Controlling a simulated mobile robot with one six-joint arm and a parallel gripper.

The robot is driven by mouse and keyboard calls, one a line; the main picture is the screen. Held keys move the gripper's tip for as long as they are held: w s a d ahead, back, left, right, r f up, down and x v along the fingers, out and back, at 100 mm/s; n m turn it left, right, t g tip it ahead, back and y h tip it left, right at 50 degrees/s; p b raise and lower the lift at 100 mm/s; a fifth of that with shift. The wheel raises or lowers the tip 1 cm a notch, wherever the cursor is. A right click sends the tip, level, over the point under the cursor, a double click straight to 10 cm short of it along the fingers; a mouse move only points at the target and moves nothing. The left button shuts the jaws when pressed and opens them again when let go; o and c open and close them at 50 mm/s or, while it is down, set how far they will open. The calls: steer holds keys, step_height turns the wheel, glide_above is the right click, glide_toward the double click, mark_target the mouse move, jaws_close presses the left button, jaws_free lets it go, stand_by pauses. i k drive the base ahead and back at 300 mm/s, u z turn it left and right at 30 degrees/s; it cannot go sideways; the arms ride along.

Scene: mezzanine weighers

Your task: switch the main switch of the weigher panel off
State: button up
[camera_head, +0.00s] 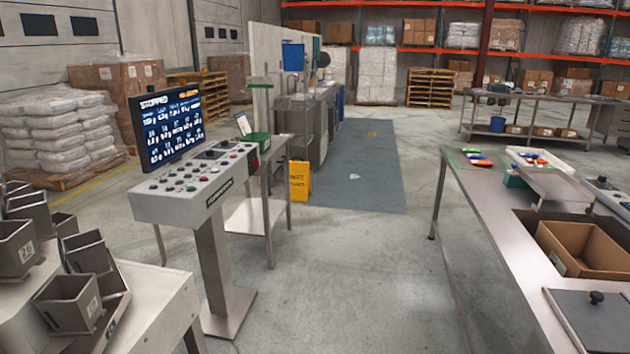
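The weigher panel (178,206) is a grey sloped console on a single post, left of the middle in the head view. Its top holds several small knobs and buttons, with a red part (254,160) at its far right end. Which control is the main switch is too small to tell. A dark screen (168,124) stands behind it, with "STOPPED" at its top and rows of numbers below. My gripper is not in view.
Grey weigher buckets (68,302) stand at the lower left, close to the panel. A steel table (500,219) with an open cardboard box (587,250) is at the right. A yellow floor sign (299,181) stands beyond the panel. The floor (340,290) between is clear.

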mark_target(255, 160)
steer(key=u, duration=0.4)
steer(key=i, duration=3)
steer(key=z, duration=0.05)
